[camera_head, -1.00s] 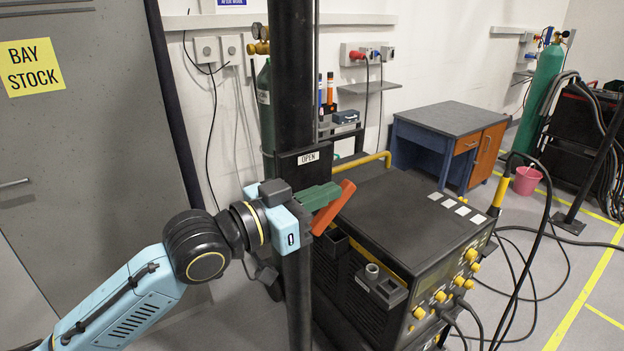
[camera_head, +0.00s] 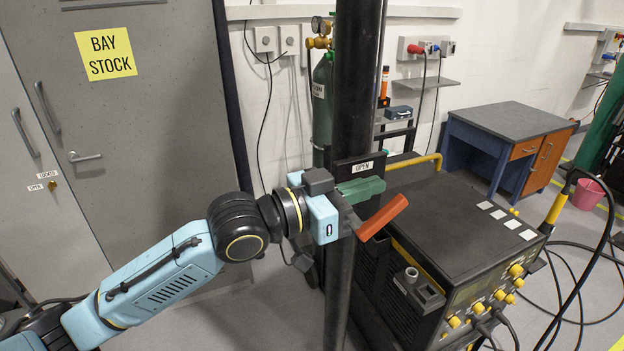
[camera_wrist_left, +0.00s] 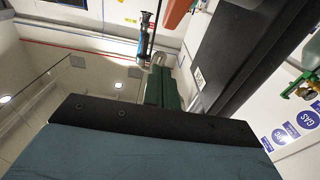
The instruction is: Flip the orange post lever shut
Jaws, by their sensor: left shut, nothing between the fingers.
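The orange lever (camera_head: 383,217) sticks out from the black post (camera_head: 357,80), slanting up to the right. A plate on the post has a label reading OPEN (camera_head: 364,167), also visible in the wrist view (camera_wrist_left: 198,78). My left gripper (camera_head: 378,185) has green fingers, shut with nothing between them. They are beside the post, just above and behind the lever in the head view. I cannot tell whether they touch it. In the wrist view the green fingers (camera_wrist_left: 160,76) point up, and part of the orange lever (camera_wrist_left: 176,12) shows beyond them. My right gripper is not in view.
A black welding machine (camera_head: 450,225) with a yellow handle stands just right of the post. A grey cabinet (camera_head: 150,150) stands at the left, and a green gas cylinder (camera_head: 322,105) behind the post. Cables lie on the floor at the right.

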